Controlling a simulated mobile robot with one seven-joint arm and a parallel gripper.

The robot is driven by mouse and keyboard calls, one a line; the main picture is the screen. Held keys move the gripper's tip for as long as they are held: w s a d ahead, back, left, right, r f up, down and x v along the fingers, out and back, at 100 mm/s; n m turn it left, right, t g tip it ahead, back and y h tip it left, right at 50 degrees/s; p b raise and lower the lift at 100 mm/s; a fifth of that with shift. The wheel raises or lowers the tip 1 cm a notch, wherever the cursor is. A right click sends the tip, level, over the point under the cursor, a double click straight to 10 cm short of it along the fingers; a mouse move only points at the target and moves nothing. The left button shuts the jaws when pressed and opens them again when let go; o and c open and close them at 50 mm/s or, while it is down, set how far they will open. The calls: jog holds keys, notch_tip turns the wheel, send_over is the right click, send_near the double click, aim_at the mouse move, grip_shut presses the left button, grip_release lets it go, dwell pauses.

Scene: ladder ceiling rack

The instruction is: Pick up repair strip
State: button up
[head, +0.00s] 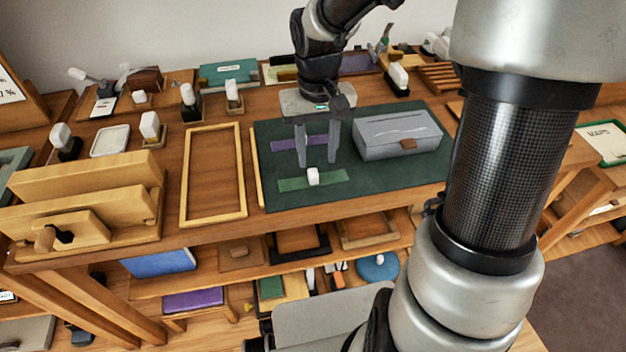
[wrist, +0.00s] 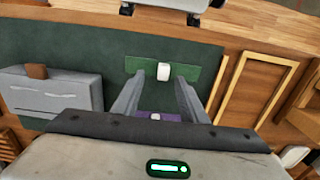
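Two flat strips lie on the dark green mat (head: 380,180), and I cannot tell by looks alone which is the repair strip. The green strip (head: 292,184) is nearer the front edge and carries a white block (head: 313,176). The purple strip (head: 284,144) lies behind it, partly hidden by my gripper (head: 317,158). My gripper points down over the purple strip, fingers apart with nothing held between them. In the wrist view, the purple strip (wrist: 173,116) with a small white piece (wrist: 155,117) shows between the fingers, and the green strip (wrist: 195,73) lies beyond the fingertips.
A grey case (head: 385,136) with a brown clasp stands on the mat, right of my gripper. An empty wooden frame (head: 184,180) lies left of the mat. A wooden clamp-like stand (head: 85,195) is at far left. Several small tools and stands line the bench's back.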

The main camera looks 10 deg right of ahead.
aim_at(313, 173)
jog(key=f, duration=0.1)
jog(key=f+b, duration=0.1)
jog(key=f, duration=0.1)
jog(key=f+b, duration=0.1)
jog(key=f, duration=0.1)
jog(key=shift+w+a+f, duration=0.15)
jog(key=shift+a+f, duration=0.05)
jog(key=shift+a, duration=0.15)
jog(key=shift+r, duration=0.1)
grip_shut()
